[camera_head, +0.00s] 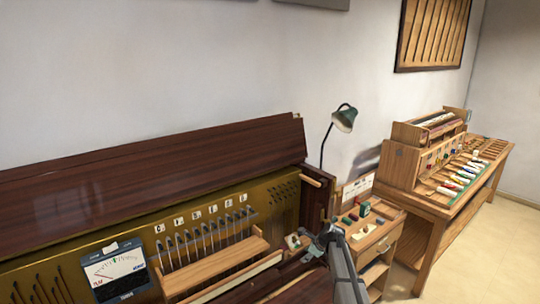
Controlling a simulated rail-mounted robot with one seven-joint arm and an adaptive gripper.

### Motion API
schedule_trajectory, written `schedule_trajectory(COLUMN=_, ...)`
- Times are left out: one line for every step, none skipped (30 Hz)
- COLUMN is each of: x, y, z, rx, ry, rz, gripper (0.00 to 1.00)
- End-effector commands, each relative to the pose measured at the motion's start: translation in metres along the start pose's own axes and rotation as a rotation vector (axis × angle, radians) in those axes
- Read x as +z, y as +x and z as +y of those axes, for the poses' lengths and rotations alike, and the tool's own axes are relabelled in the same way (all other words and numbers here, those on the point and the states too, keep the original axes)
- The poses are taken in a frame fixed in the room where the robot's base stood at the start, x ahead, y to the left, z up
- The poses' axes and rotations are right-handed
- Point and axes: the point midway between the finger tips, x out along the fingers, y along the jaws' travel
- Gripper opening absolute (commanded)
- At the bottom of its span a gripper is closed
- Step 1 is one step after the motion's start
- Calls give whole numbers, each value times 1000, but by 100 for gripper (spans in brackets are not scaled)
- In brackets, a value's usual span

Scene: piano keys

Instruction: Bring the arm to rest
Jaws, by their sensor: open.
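My arm (346,279) rises from the bottom edge, right of centre. My gripper (312,249) is at its upper end, small and dark, at the right end of the opened piano (75,210). It is open, and I see nothing held in it. I cannot tell whether it touches the piano or hangs above it. My arm hides part of the piano's right end and part of the small cabinet beside it.
A meter (114,272) stands at the piano's left front. A wooden rack (213,265) lies before a row of hammers. A green lamp (343,120) stands behind. A small cabinet (375,240) bears small items. A workbench (455,205) stands at right, with open floor beside it.

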Motion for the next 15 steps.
schedule_trajectory(x=-13, y=-7, z=41, rx=24, ry=-120, rz=29, gripper=48)
schedule_trajectory(x=-20, y=-8, z=58, rx=40, ry=-199, rz=46, gripper=48)
schedule_trajectory(x=-28, y=-11, z=80, rx=63, ry=-305, rz=67, gripper=48)
schedule_trajectory(x=-35, y=-13, z=96, rx=80, ry=-385, rz=82, gripper=48)
schedule_trajectory(x=-42, y=-16, z=112, rx=100, ry=-464, rz=95, gripper=48)
schedule_trajectory(x=-51, y=-20, z=134, rx=128, ry=-569, rz=111, gripper=48)
schedule_trajectory(x=-58, y=-24, z=149, rx=149, ry=-648, rz=123, gripper=48)
schedule_trajectory(x=-65, y=-27, z=165, rx=172, ry=-726, rz=132, gripper=48)
schedule_trajectory(x=-74, y=-32, z=186, rx=205, ry=-831, rz=143, gripper=48)
schedule_trajectory(x=-81, y=-36, z=201, rx=231, ry=-910, rz=150, gripper=48)
schedule_trajectory(x=-87, y=-41, z=216, rx=256, ry=-988, rz=155, gripper=48)
schedule_trajectory(x=-96, y=-48, z=236, rx=293, ry=-1091, rz=160, gripper=48)
schedule_trajectory(x=-103, y=-52, z=250, rx=322, ry=-1164, rz=162, gripper=48)
schedule_trajectory(x=-109, y=-57, z=262, rx=348, ry=-1234, rz=163, gripper=48)
schedule_trajectory(x=-116, y=-63, z=277, rx=381, ry=-1321, rz=163, gripper=48)
